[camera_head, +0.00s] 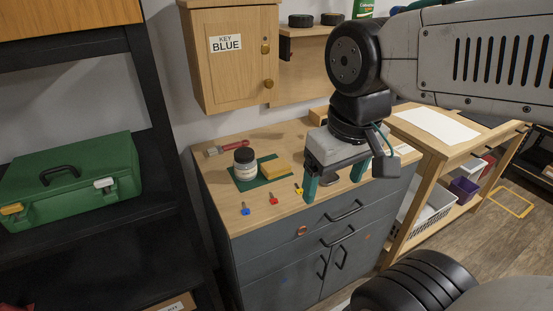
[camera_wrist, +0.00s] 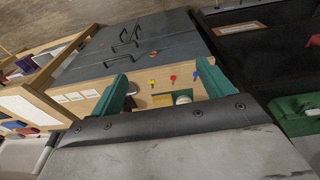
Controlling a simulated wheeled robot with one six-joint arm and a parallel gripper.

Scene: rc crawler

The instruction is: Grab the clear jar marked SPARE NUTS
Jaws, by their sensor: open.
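A small jar (camera_head: 244,164) with a dark lid and a pale label stands upright on a green mat (camera_head: 272,181) on the wooden counter. Its label is too small to read, so I cannot tell whether it says SPARE NUTS. In the wrist view a pale round thing (camera_wrist: 183,98), perhaps this jar, is partly hidden by the gripper body. My gripper (camera_head: 334,184) is open and empty, its green fingers pointing down over the counter's front right, to the right of the jar and apart from it. The open fingers also show in the wrist view (camera_wrist: 160,76).
Blue (camera_head: 245,210), red (camera_head: 273,199) and yellow (camera_head: 298,189) keys lie near the front edge. A cabinet (camera_head: 230,60) marked KEY BLUE hangs above. A green toolbox (camera_head: 70,178) stands left.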

